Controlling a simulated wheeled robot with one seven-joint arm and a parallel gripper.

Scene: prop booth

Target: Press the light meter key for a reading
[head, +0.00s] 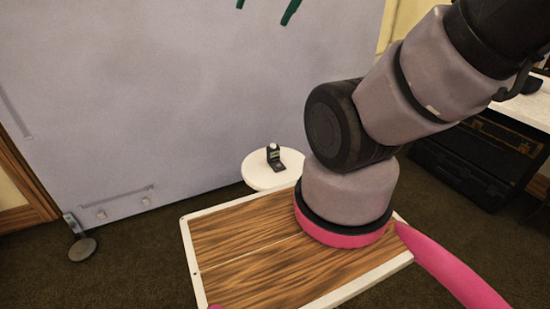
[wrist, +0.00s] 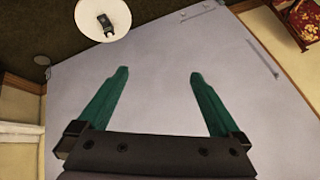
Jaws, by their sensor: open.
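The light meter (head: 274,158) is a small dark device with a white dome on top. It stands upright on a small round white table (head: 257,180), and its key is too small to make out. In the wrist view the meter (wrist: 106,25) and the white tabletop (wrist: 90,12) are at the top left, beyond the left fingertip and apart from it. My gripper (wrist: 160,73) has two green fingers spread wide with nothing between them. In the head view only the fingertips of my gripper (head: 264,13) show at the top edge, higher in the picture than the meter.
A large pale grey panel (head: 170,90) stands behind the round table. A round dark foot (head: 82,248) rests on the dark carpet (head: 120,275) at lower left. Dark cases (head: 470,160) sit under a white desk (head: 527,110) on the right. A red patterned item (wrist: 300,18) shows in the wrist view.

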